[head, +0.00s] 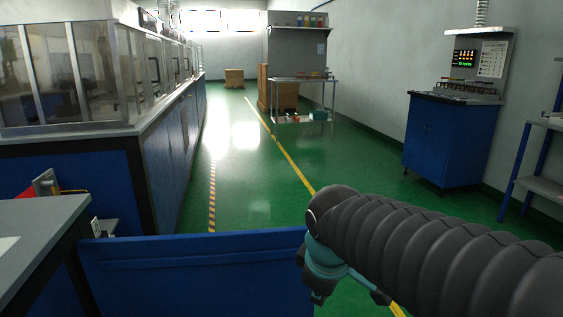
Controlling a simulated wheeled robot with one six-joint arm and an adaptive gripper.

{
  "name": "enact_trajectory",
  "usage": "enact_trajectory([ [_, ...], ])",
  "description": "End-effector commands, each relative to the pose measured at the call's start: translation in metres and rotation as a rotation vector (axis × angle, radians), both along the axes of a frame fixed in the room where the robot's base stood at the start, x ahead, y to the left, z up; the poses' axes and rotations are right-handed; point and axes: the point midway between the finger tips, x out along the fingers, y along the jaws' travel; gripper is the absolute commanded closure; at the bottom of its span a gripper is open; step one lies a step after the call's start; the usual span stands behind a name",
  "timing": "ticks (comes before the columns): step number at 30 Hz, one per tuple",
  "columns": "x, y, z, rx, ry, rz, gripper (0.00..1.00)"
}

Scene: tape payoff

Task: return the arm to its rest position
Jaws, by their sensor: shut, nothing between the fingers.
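My arm in its black ribbed sleeve reaches in from the lower right of the head view. Below its rounded end hangs a teal wrist part, and under that a small dark part of my gripper (318,294) shows. It is shut with nothing held. The sleeve hides much of the wrist and gripper. The gripper is beside the right end of a low blue panel, above the green floor; I cannot tell whether they touch.
A blue panel (190,275) crosses the foreground, and a grey worktop (38,240) stands at left. A long glazed machine (165,150) lines the left. A blue cabinet (448,140) and shelf rack (540,160) stand right. The green aisle (245,180) between is clear.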

Motion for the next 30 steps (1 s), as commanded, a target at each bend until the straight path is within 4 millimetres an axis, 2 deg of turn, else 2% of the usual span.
enact_trajectory([
  [6,-0.04,-0.028,-0.016,0.193,-0.012,-0.469,1.0],
  [12,-0.079,-0.054,-0.031,0.335,-0.037,-0.789,1.0],
  [19,-0.108,-0.079,-0.033,0.38,-0.098,-0.885,1.0],
  [23,-0.112,-0.086,-0.025,0.396,-0.139,-0.915,1.0],
  [30,-0.111,-0.089,-0.024,0.395,-0.141,-0.923,1.0],
])
